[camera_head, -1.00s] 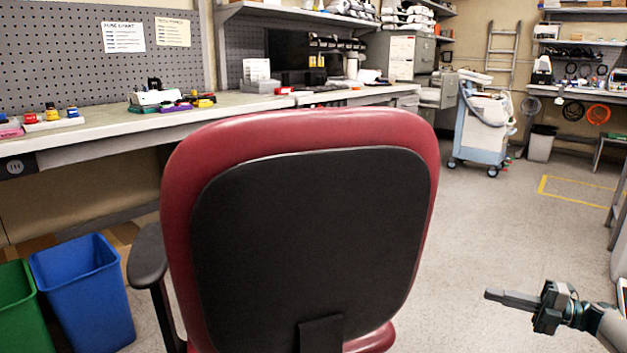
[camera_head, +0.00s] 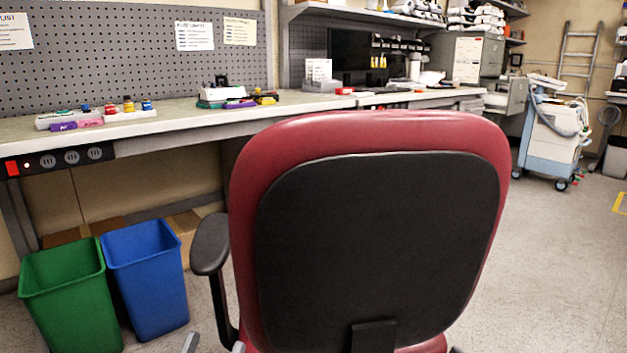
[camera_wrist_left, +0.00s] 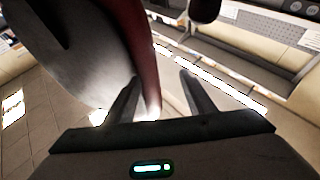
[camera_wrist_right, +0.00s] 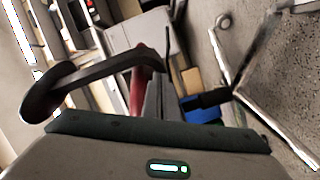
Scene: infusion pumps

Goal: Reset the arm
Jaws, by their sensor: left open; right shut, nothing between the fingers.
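My left gripper (camera_head: 214,346) barely shows at the bottom edge of the head view, as two grey tips just left of the chair seat. In the left wrist view its two fingers (camera_wrist_left: 161,92) stand apart with nothing between them. My right gripper (camera_wrist_right: 152,100) shows in the right wrist view with its fingers together and empty. Its arm cannot be made out clearly in the head view. A red office chair (camera_head: 378,230) with a black back panel stands directly in front of me. Its black armrest (camera_wrist_right: 95,72) passes close by the right gripper's fingers in the right wrist view.
A long workbench (camera_head: 185,118) with small coloured parts runs behind the chair. A green bin (camera_head: 70,300) and a blue bin (camera_head: 150,280) stand below it at left. A white and blue medical cart (camera_head: 552,135) stands at the far right. The floor right of the chair is clear.

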